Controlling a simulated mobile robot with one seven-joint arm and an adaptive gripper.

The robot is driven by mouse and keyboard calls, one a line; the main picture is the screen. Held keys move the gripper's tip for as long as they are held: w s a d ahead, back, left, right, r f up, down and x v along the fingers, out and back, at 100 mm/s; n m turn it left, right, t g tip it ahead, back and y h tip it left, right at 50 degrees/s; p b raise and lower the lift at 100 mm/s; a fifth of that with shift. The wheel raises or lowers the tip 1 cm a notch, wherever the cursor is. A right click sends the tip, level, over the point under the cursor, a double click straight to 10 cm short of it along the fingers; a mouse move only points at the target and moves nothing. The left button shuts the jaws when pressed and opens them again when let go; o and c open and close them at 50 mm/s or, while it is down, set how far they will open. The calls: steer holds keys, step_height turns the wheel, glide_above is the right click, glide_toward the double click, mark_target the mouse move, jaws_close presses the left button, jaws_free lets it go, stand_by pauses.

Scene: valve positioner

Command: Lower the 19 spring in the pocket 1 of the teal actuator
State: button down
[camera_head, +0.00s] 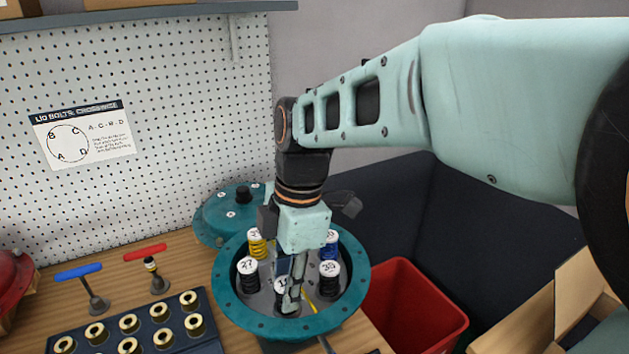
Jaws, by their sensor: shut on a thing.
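The teal actuator (230,297) stands open on the bench, a round flanged housing with a grey floor. My gripper (291,297) points down inside its front part, shut on a dark spring with a white cap (281,283). The cap's number begins with 1; the rest is hidden by a finger. Its lower end is low in the housing near the floor; I cannot tell whether it touches, and no pocket number is readable. Around it stand a black spring marked 27 (247,275), a yellow spring (257,248), a blue spring (331,246) and a black spring marked 35 (329,280).
A teal lid (215,215) lies behind the actuator. A dark tray (178,336) of brass pieces, a blue-handled tool (80,273) and a red-handled tool (147,254) are at left. A red bin (425,310) stands at right. A pegboard (150,120) rises behind.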

steer(key=shift+f, duration=0.2)
steer(key=c, duration=1.5)
jaws_free()
